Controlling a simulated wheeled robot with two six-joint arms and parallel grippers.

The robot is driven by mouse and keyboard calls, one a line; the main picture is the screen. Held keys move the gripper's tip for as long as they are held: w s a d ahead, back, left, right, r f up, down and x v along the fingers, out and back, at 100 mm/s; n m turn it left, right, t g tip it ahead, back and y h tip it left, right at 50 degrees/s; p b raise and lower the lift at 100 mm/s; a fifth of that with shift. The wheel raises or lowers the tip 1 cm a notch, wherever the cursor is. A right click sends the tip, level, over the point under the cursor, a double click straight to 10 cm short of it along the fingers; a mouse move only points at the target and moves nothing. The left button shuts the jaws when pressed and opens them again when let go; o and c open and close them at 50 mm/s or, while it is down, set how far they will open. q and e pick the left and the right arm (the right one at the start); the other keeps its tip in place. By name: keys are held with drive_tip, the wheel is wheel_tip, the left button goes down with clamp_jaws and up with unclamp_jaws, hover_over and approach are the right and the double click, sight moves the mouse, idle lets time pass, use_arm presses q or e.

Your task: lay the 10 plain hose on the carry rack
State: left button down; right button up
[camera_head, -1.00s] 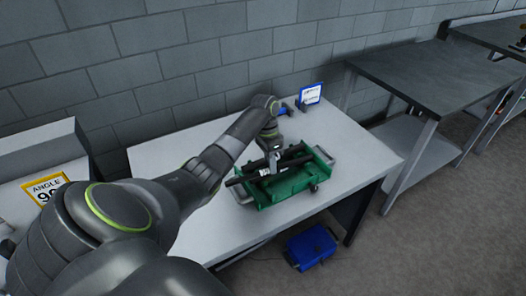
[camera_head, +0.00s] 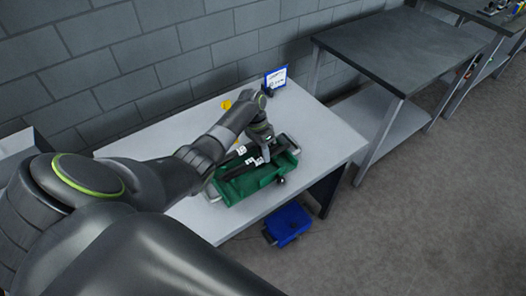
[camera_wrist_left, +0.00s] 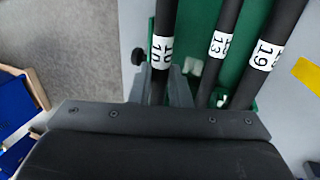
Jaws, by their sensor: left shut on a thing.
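The 10 hose (camera_wrist_left: 162,25) is a black tube with a white label reading 10 in the left wrist view. My left gripper (camera_wrist_left: 160,88) is shut on it just below the label. Two more black hoses, labelled 13 (camera_wrist_left: 228,22) and 19 (camera_wrist_left: 280,30), lie to its right. The green carry rack (camera_head: 240,190) stands on the light table, and my left gripper (camera_head: 262,146) is over it with the held hose at the rack. I cannot tell whether the hose touches the rack floor. My right gripper is not in view.
A blue-framed sign (camera_head: 275,78) stands at the back of the table (camera_head: 325,135) by the wall. A yellow object (camera_head: 226,104) shows behind my arm. A blue bin (camera_head: 287,223) is below the table. A dark-topped bench (camera_head: 400,45) stands to the right, with open floor in front.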

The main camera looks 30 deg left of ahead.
use_arm(q)
drive_tip(key=shift+r, duration=0.1)
drive_tip(key=shift+f+b, duration=0.3)
drive_tip(key=shift+f, duration=0.4)
wheel_tip(320, 180, down, 4)
drive_tip(key=b, duration=0.3)
drive_tip(key=shift+f, duration=0.1)
drive_tip(key=shift+w+f+b, duration=0.1)
drive_tip(key=shift+f+b, duration=0.25)
drive_tip(key=shift+f, duration=0.2)
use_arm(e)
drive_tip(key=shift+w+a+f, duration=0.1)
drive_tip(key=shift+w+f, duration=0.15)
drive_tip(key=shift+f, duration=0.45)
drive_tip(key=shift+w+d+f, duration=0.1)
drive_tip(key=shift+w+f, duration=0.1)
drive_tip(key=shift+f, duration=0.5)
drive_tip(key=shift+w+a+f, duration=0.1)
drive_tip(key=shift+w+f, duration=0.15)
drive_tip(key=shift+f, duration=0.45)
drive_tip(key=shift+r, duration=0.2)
use_arm(q)
drive_tip(key=shift+f, duration=0.1)
drive_tip(key=c, duration=1.3)
unclamp_jaws()
drive_tip(key=shift+f, duration=0.1)
